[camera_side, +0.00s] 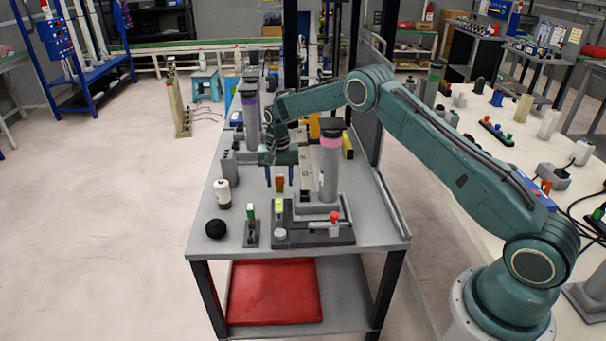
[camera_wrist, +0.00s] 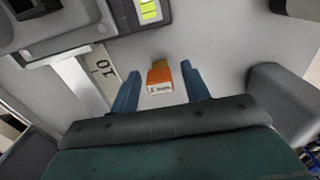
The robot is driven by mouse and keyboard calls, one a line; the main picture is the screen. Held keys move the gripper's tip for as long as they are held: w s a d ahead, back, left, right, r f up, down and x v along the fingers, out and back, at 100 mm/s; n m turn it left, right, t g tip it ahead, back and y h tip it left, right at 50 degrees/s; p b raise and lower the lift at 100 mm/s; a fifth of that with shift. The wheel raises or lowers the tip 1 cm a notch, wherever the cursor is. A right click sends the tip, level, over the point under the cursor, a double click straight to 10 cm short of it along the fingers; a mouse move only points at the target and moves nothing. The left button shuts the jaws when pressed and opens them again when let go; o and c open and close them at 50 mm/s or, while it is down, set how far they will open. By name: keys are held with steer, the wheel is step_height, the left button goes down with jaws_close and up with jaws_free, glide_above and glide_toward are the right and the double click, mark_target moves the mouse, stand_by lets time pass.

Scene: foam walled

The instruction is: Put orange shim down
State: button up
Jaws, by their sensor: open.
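The orange shim (camera_wrist: 160,77) is a small orange block with a pale label on one end. In the wrist view it lies between the two blue fingers of my gripper (camera_wrist: 158,88), with a gap on each side. In the side view the orange shim (camera_side: 279,183) is on the grey table (camera_side: 240,262), beneath my gripper (camera_side: 280,180). My gripper is open and points down. I cannot tell whether its fingertips touch the table.
A grey fixture (camera_side: 312,236) with a red knob and a pink-banded cylinder (camera_side: 330,165) stand to the right. A white bottle (camera_side: 223,194), a black ball (camera_side: 215,229) and a small stand (camera_side: 251,230) are at the front left.

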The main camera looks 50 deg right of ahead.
mark_target(280, 176)
steer(key=shift+r, duration=0.1)
step_height(280, 176, up, 12)
stand_by(0.7)
stand_by(0.4)
steer(key=s+a+r+n+t, duration=0.1)
steer(key=s+a+r+n, duration=0.15)
steer(key=s+r, duration=0.75)
steer(key=s+a+r+n+t, duration=0.2)
steer(key=s+a+r, duration=0.1)
steer(key=s+r, duration=0.7)
steer(key=s+a+f+n+t, duration=0.1)
steer(key=s+n, duration=0.1)
steer(key=s, duration=1)
steer(key=s+a+f+n+t, duration=0.1)
steer(key=s+f+n, duration=0.1)
steer(key=s, duration=0.9)
steer(key=shift+s+a+f+t, duration=0.15)
steer(key=shift+s+f+t, duration=0.1)
steer(key=shift+s+t, duration=0.1)
